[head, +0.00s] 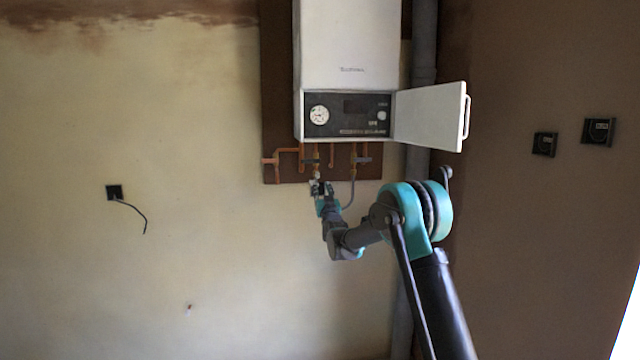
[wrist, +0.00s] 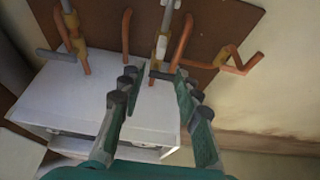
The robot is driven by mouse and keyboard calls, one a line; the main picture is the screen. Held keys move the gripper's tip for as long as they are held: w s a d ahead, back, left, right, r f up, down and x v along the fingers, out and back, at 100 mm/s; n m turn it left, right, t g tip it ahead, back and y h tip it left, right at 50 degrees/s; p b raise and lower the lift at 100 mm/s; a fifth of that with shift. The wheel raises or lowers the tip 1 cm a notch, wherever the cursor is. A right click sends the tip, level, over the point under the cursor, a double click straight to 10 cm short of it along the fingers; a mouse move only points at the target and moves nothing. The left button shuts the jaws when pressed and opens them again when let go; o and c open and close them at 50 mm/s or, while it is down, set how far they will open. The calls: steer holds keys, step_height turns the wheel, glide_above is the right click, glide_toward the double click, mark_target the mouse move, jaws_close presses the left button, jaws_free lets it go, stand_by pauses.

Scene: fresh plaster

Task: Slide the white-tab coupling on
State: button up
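In the wrist view, a white or cream collar (wrist: 161,46) sits on a short vertical pipe, with a grey section (wrist: 168,12) above it in the picture. It looks like the white-tab coupling, but its tab is too small to make out. My gripper (wrist: 157,73) is open, with its two dark jointed fingers spread to either side of the pipe line. The collar shows just beyond the fingertips, and I see no finger touching it. In the head view, my gripper (head: 320,186) is just below the pipes under the boiler, and a small whitish part (head: 314,186) shows at its tip.
Copper pipes (head: 284,152) stand close on both sides, on a brown backboard (head: 270,100). The white boiler (head: 348,45) is above, with its flap (head: 430,115) open to the right. A grey hose (head: 351,190) hangs right of my gripper.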

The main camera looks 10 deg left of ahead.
steer(key=shift+s+d+f, duration=0.2)
steer(key=shift+s, duration=0.25)
steer(key=s+d+f+m+g+h, duration=0.15)
steer(key=s+d+f+g, duration=0.25)
steer(key=s+d+f, duration=0.5)
steer(key=s+d+f+g+h, duration=0.3)
steer(key=s+d+f+g, duration=0.2)
steer(key=s+d, duration=0.8)
steer(key=s+d+f+g, duration=0.2)
steer(key=s+d+f, duration=0.2)
steer(key=s, duration=0.8)
steer(key=s+d+f+m+g+h, duration=0.1)
steer(key=s+d+f+g, duration=0.2)
steer(key=s+f, duration=0.6)
steer(key=s+d+f+m+g+h, duration=0.1)
steer(key=s+d+f+g, duration=0.2)
steer(key=s, duration=1.3)
step_height(320, 180, down, 4)
steer(key=shift+s+d+r, duration=0.2)
steer(key=shift+d+r, duration=0.05)
steer(key=shift+d, duration=0.95)
steer(key=shift+a+h, duration=0.1)
steer(key=shift+h, duration=0.15)
